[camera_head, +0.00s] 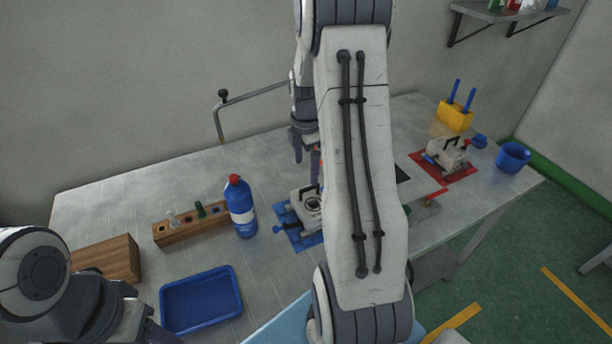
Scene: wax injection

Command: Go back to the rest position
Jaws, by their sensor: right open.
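My right arm (362,150) stands large in the middle of the view and hides part of the table behind it. My right gripper (306,158) points down, open and empty, above the metal table (130,190) and behind the white metal mold (305,200) on the blue mat (291,231). It is apart from the table and partly covered by the arm. My left arm (45,275) shows at the bottom left, and its gripper fingers are not in sight.
A blue bottle (240,208) stands beside a wooden rack (190,228). A blue tray (201,300) and a wooden block (106,258) lie nearer. At right are a second mold (448,155) on a red mat (462,174), a blue cup (513,158) and a yellow holder (454,116). A bent metal rod (219,122) rises at the back.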

